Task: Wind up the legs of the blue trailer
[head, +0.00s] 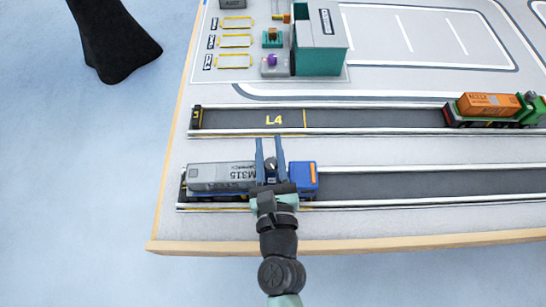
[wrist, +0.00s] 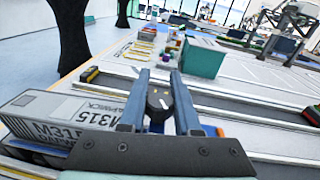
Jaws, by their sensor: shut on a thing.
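A grey container marked M315 (head: 220,177) rests on the vehicle in the near lane, and it also shows in the wrist view (wrist: 65,125). The trailer under it is mostly hidden. A blue cab (head: 304,180) stands at its right end. My gripper (head: 270,145) reaches across the gap between container and cab, and its blue fingers also show in the wrist view (wrist: 162,80). The fingers are shut on a dark rounded knob (wrist: 158,102), also visible in the head view (head: 270,163). The trailer's legs are hidden from both views.
Lane L4 (head: 273,120) lies behind, with a green truck carrying an orange container (head: 488,105) at its right. A teal and grey building (head: 319,60) stands farther back. White rails (head: 420,169) border the near lane, which is clear right of the cab.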

